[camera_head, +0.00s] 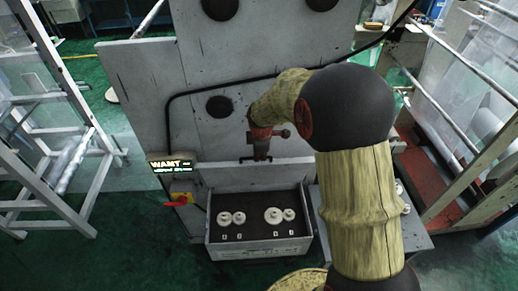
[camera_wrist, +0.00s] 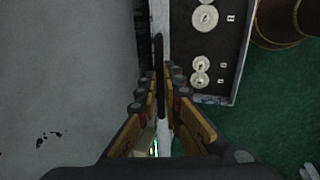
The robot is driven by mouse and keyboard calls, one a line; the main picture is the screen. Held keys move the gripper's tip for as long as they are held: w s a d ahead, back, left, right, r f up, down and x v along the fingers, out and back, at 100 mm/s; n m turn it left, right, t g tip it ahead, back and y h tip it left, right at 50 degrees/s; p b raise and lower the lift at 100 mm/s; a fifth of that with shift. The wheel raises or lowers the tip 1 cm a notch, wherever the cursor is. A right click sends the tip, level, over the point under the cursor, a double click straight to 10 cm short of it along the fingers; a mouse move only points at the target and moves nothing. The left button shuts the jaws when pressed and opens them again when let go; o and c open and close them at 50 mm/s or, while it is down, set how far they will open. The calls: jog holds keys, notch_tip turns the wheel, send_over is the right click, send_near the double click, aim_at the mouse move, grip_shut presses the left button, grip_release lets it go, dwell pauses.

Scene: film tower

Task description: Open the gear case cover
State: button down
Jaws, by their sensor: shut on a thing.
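The gear case cover (camera_head: 215,140) looks to be the upright grey panel in front of me, with round dark holes in it and a black edge along its upper left. It seems to fill the left of the wrist view (camera_wrist: 65,85) as a flat grey surface. My gripper (camera_head: 261,157) is at the panel's lower part, above the tray. In the wrist view my gripper (camera_wrist: 163,100) is shut on a thin dark handle bar (camera_wrist: 159,60) between its fingers. Where the bar joins the cover is hidden.
A grey tray (camera_head: 260,247) with white gears (camera_head: 273,215) stands below the panel. A lit sign (camera_head: 171,163) and a red switch (camera_head: 178,201) are at its left. A white frame (camera_head: 65,195) stands further left, a rail rack (camera_head: 480,150) at right. Green floor lies between.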

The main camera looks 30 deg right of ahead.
jog(key=shift+s+f, duration=0.15)
jog(key=shift+s, duration=0.05)
jog(key=c, duration=1.9)
grip_release()
jog(key=v, duration=1.2)
jog(key=shift+w+a, duration=0.1)
jog(key=shift+w, duration=0.05)
